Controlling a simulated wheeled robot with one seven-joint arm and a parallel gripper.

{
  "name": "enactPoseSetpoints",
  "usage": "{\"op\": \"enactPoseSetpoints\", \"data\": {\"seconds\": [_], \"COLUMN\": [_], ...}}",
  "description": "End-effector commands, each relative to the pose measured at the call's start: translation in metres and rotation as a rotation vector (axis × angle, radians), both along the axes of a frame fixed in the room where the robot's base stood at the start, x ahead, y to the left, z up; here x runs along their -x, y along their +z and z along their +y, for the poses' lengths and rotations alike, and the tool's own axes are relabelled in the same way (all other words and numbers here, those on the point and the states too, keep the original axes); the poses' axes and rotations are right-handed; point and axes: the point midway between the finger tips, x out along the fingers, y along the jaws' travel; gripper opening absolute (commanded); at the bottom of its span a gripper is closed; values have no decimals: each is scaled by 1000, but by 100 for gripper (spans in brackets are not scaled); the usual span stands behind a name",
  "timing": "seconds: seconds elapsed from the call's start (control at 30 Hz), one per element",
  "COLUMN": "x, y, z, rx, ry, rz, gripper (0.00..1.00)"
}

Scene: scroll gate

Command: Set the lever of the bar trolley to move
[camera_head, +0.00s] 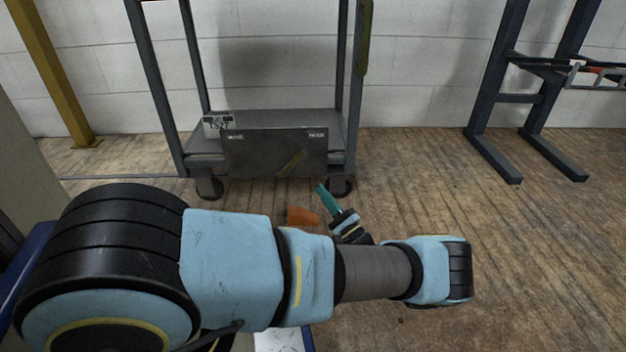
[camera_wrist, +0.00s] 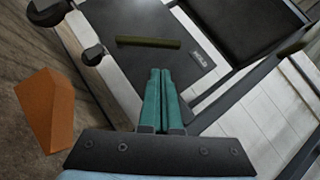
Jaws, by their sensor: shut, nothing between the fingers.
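The bar trolley (camera_head: 353,110) stands by the back wall, a dark metal frame with a low shelf on casters. A dark plate (camera_head: 245,152) on its front has a small white label at each upper corner, too small to read surely. The olive lever (camera_head: 292,163) lies across the plate right of its middle, its upper end tilted right towards the right label. The lever also shows in the wrist view (camera_wrist: 148,42), beyond my fingertips. My gripper (camera_head: 321,187) has teal fingers pressed together and empty (camera_wrist: 160,72). It is below and right of the lever, apparently apart from it.
An orange wedge-shaped block (camera_head: 302,215) is on the floor near the trolley's front, left of my gripper; it shows in the wrist view (camera_wrist: 48,108). A dark rack (camera_head: 490,90) stands at right, a yellow post (camera_head: 52,75) at left. The wooden floor between trolley and rack is clear.

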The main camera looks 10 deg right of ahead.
Motion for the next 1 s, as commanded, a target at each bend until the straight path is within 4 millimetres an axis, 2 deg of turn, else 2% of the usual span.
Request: {"op": "enactPoseSetpoints", "data": {"seconds": [0.3, 0.5, 0.7, 1.0], "x": [-43, -65, -73, -74], "y": [28, 39, 43, 43], "z": [23, 34, 38, 38], "rx": [1, 2, 1, 1], "ry": [5, 3, 2, 2], "rz": [-1, -1, -1, -1], "gripper": [0, 0, 0, 0]}}
